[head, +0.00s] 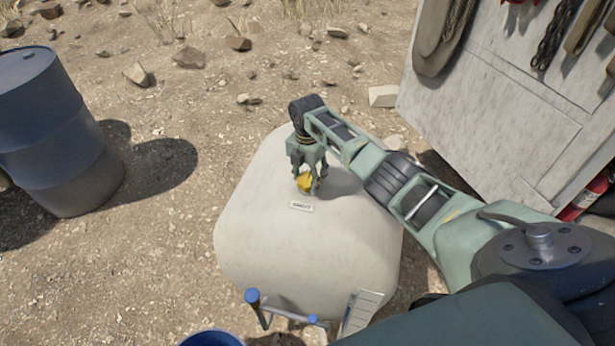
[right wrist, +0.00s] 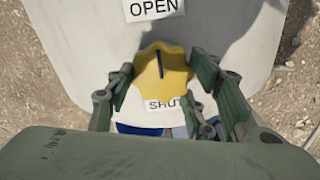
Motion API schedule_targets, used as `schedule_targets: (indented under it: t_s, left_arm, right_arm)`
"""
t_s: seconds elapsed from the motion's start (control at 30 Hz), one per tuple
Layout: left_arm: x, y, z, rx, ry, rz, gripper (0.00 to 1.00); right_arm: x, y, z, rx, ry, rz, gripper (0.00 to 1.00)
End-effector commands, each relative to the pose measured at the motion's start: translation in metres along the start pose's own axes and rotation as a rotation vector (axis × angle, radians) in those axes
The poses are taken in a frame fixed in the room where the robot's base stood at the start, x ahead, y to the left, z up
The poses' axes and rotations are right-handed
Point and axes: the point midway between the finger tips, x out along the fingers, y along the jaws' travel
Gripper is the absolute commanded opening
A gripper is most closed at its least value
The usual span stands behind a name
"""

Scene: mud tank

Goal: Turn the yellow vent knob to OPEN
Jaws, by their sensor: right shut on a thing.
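The yellow vent knob (head: 304,182) sits on top of the pale tank (head: 270,240). In the right wrist view the yellow knob (right wrist: 160,78) has a scalloped edge and a dark pointer line. The line points up the picture, toward the OPEN label (right wrist: 153,8). The SHUT label (right wrist: 165,104) is on the opposite side, partly covered by the knob. My right gripper (right wrist: 163,84) is shut on the knob, one finger on each side; in the head view the right gripper (head: 308,180) comes down on it from above. My left gripper is not in view.
A dark blue barrel (head: 60,130) stands at the left. A pale panel with hanging tools (head: 490,90) stands at the right, with a red cylinder (head: 583,203) by it. Blue-capped pipes (head: 252,297) are at the tank's near side. Rocky ground lies around.

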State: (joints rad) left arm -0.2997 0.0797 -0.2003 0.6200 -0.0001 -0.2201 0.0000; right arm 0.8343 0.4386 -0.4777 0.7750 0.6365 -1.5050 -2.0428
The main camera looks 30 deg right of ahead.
Motion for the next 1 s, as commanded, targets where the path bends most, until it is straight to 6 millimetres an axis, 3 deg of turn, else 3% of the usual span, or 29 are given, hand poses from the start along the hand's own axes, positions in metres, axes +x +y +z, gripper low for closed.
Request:
schedule_targets:
  t_s: [0.13,0.17,0.33,0.73,1.0]
  left_arm:
    - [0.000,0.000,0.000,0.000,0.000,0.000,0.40]
    - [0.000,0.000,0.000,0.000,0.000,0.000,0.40]
    - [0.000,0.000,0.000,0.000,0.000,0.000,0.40]
    - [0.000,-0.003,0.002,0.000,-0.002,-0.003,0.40]
    - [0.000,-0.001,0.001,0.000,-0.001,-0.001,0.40]
  right_arm:
    - [-0.003,0.004,0.000,-0.003,-0.002,0.009,0.22]
    - [-0.003,0.004,0.000,-0.003,-0.002,0.009,0.51]
    - [-0.002,0.003,0.000,-0.002,0.000,0.007,0.66]
    - [-0.006,0.001,0.000,0.000,0.000,0.003,0.66]
    - [-0.057,0.002,0.001,-0.002,-0.004,0.006,0.66]
